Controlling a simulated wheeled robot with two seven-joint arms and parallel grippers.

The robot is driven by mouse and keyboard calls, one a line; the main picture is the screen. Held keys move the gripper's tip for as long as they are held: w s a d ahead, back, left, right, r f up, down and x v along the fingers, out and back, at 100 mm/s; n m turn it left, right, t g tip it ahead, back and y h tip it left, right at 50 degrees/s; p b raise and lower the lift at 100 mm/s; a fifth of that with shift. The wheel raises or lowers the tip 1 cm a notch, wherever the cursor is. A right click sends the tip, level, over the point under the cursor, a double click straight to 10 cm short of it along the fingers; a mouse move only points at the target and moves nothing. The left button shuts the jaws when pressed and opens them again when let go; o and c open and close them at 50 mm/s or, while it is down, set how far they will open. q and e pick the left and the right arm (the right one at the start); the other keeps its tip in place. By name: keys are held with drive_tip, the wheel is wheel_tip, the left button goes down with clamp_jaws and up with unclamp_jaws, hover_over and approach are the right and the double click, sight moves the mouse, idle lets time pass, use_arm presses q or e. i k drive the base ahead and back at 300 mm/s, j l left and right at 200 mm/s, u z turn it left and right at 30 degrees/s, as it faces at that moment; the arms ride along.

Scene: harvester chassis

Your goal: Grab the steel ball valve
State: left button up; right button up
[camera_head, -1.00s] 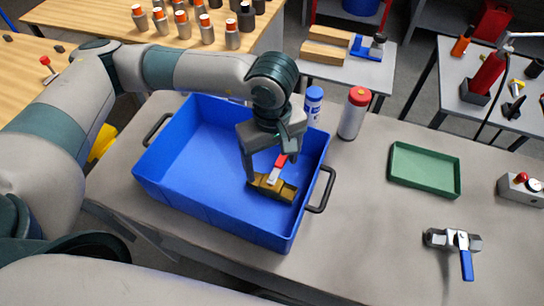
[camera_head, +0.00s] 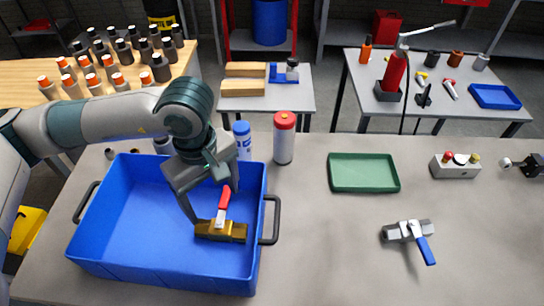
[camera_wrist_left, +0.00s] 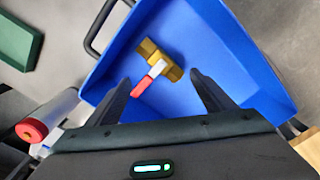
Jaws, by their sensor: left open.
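The steel ball valve (camera_head: 408,232), grey with a blue lever, lies on the bare grey table at the right in the head view. A brass valve (camera_head: 222,232) with a red lever lies on the floor of the blue bin; it also shows in the left wrist view (camera_wrist_left: 162,62). My left gripper (camera_head: 214,205) is open above the brass valve, inside the bin. In the left wrist view its two fingers (camera_wrist_left: 160,80) are spread and nothing is held. My right gripper is not in view.
The blue bin (camera_head: 110,245) has raised walls and black handles. A red-capped bottle (camera_head: 284,140) and a blue-capped bottle (camera_head: 242,142) stand behind it. A green tray (camera_head: 363,187) and a button box (camera_head: 455,167) lie beyond the steel valve. The table around that valve is clear.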

sight(400, 232)
drive_tip(key=z, duration=1.35)
drive_tip(key=i+l+u, duration=0.2)
drive_tip(key=l, duration=0.15)
drive_tip(key=l+u, duration=0.2)
drive_tip(key=l, duration=0.2)
drive_tip(key=i+l+u, duration=0.15)
drive_tip(key=l, duration=0.25)
drive_tip(key=i+l+u, duration=0.2)
drive_tip(key=l, duration=0.2)
drive_tip(key=k, duration=0.1)
